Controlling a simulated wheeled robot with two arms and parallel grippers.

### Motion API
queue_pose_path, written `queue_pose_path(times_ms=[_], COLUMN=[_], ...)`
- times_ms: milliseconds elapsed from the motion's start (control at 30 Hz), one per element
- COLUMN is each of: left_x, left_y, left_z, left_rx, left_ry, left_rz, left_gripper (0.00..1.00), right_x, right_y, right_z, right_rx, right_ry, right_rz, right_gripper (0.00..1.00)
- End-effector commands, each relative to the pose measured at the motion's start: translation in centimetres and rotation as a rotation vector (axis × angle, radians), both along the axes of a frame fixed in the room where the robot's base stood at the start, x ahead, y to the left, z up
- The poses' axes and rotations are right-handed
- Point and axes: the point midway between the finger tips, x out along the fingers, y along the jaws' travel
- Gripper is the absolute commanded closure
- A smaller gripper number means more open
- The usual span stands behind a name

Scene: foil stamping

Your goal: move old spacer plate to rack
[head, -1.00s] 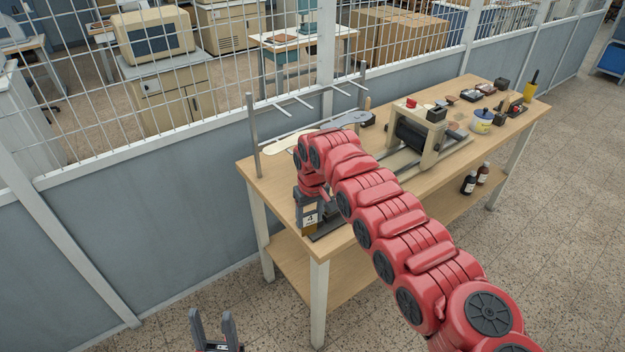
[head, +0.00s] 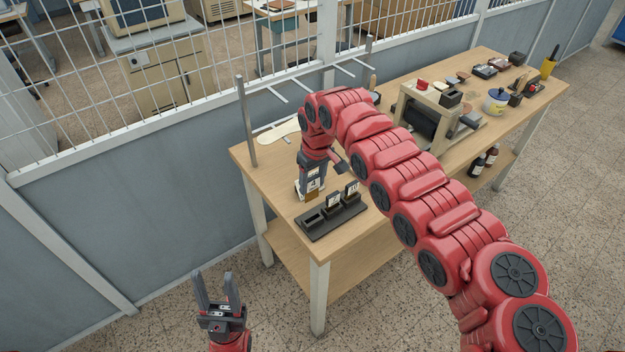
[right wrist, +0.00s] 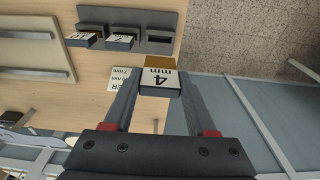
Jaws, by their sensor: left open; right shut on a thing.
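My right gripper (head: 313,178) is shut on a spacer plate (right wrist: 160,78) marked "4 mm", with a pale label face and a brown end. In the head view the plate (head: 312,194) hangs at the left end of the dark rack (head: 318,233). In the right wrist view the rack (right wrist: 178,20) is beyond the plate, with a visible gap in the picture. Two labelled plates (right wrist: 82,39) sit in its slots; the slot (right wrist: 160,38) nearest the held plate is empty. My left gripper (head: 217,290) is open and empty, in front of the table.
A printed card (right wrist: 120,78) lies on the wooden table (head: 262,166) beside the held plate. A metal post (head: 246,120) stands at the back left.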

Motion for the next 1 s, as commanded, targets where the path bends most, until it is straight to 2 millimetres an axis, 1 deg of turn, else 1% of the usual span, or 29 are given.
queue_pose_path(times_ms=[167, 600, 700, 800, 1000], left_x=[0.0, 0.0, 0.0, 0.0, 0.0], left_y=[0.0, 0.0, 0.0, 0.0, 0.0], left_z=[-0.7, -3.2, -3.6, -3.7, -3.7], left_rx=[0.000, 0.000, 0.000, 0.000, 0.000], left_ry=[0.000, 0.000, 0.000, -0.001, 0.000], left_rz=[0.000, 0.000, 0.000, 0.000, 0.000], left_gripper=[0.50, 0.50, 0.50, 0.50, 0.50], right_x=[-0.2, -0.3, -0.2, -0.2, -0.2], right_y=[-0.2, -0.2, -0.2, -0.2, -0.2], right_z=[-0.3, -4.7, -5.4, -5.8, -5.8], right_rx=[-0.001, -0.003, -0.003, -0.003, -0.003], right_ry=[-0.003, 0.001, 0.001, 0.000, -0.002], right_rz=[0.005, 0.006, 0.006, 0.006, 0.006], right_gripper=[1.00, 1.00, 1.00, 1.00, 1.00])
